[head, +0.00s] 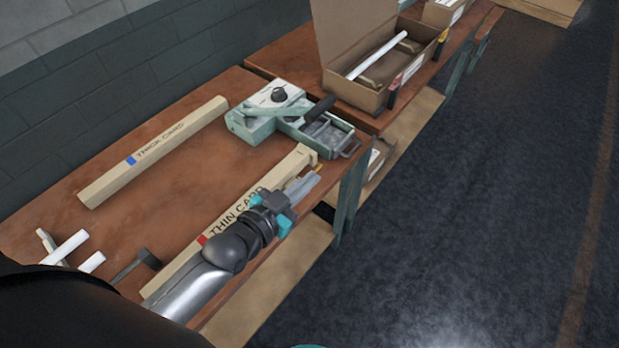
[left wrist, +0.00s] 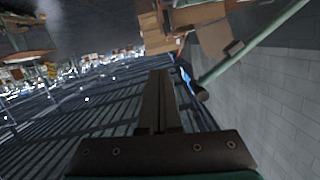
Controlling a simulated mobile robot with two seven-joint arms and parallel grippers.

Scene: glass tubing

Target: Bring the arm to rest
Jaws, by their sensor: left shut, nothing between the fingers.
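My left gripper (head: 306,184) is shut and empty. In the head view it is above the near edge of the brown bench (head: 170,185), over the long box marked THIN CARD (head: 180,272); whether it touches the box I cannot tell. In the left wrist view the shut fingers (left wrist: 162,98) point out over open space, with nothing between them. My right gripper is in neither view.
A box marked THICK CARD (head: 150,150) lies along the wall side. A green device with a tray (head: 262,125) stands at the bench's far end. An open carton (head: 370,95) holds a white tube (head: 377,55). White tube pieces (head: 66,247) lie near left. Dark floor (head: 490,200) is clear at right.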

